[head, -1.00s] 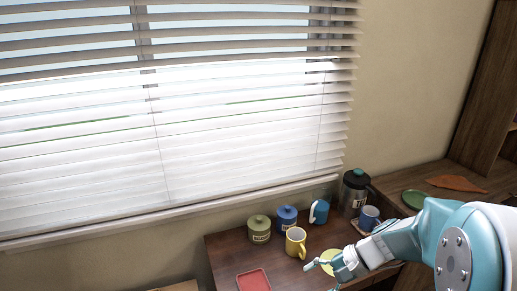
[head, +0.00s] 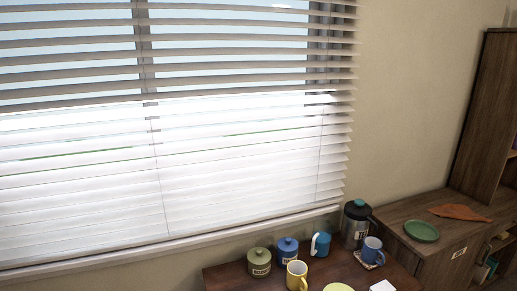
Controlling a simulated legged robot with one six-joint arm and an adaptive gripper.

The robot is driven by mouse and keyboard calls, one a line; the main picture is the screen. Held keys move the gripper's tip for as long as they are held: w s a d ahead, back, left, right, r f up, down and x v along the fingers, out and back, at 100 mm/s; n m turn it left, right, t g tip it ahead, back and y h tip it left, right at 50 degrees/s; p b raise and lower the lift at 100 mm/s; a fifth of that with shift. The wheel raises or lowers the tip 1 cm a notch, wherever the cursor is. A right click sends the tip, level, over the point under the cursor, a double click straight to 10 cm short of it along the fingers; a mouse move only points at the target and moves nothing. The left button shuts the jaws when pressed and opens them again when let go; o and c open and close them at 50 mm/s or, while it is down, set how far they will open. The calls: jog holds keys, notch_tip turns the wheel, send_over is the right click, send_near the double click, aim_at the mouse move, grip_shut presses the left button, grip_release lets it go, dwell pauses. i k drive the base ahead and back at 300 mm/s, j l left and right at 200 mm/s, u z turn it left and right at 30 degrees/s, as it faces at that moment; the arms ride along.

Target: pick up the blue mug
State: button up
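The desk (head: 232,277) also holds an olive canister (head: 260,262), a blue canister (head: 287,250), a yellow mug (head: 296,276), a blue item with a white handle (head: 322,244) and the flask (head: 356,228). A green plate (head: 421,231) lies on the right-hand cabinet.

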aim_at(374, 254)
jog(key=i+l, duration=0.15)
jog(key=l, duration=0.25)
jog(key=i+l, duration=0.2)
jog(key=l, duration=0.15)
jog(key=i+l, duration=0.15)
jog(key=l, duration=0.25)
jog(key=i+l+u, duration=0.1)
jog(key=l, duration=0.25)
jog(key=i+l, duration=0.2)
jog(key=l, duration=0.2)
jog(key=i+l, duration=0.15)
jog(key=l, duration=0.25)
jog(key=i+l, duration=0.15)
jog(key=l, duration=0.25)
jog(key=i+l+u, duration=0.1)
jog(key=l, duration=0.3)
jog(key=i, duration=0.05)
